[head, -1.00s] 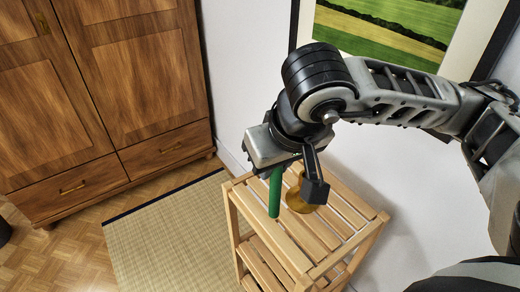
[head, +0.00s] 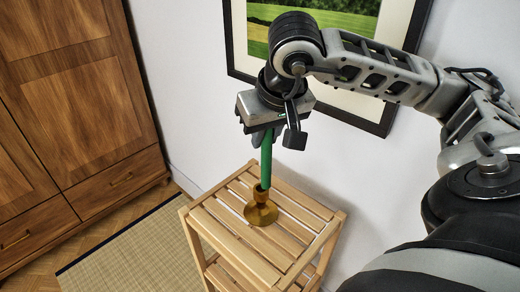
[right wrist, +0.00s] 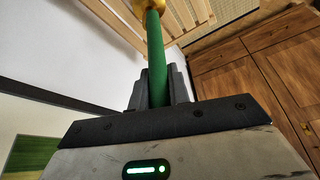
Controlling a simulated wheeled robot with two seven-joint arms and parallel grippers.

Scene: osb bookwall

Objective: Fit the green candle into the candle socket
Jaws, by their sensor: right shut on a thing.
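The green candle (head: 266,160) is upright, with a slight lean, in the head view. My right gripper (head: 270,132) is shut on its upper part. The brass candle socket (head: 261,212) stands on the slatted wooden stand, directly below the candle. The candle's lower end meets the socket's mouth in the picture; I cannot tell how far it is inside. In the right wrist view the candle (right wrist: 156,58) runs from between the fingers (right wrist: 158,92) to the socket (right wrist: 144,5), which is cut by the top edge. My left gripper is not in view.
The slatted wooden stand (head: 225,232) has bare slats around the socket. A framed landscape picture (head: 384,122) hangs on the white wall behind. A wooden wardrobe (head: 75,115) stands at the left, with a woven mat (head: 135,255) on the floor.

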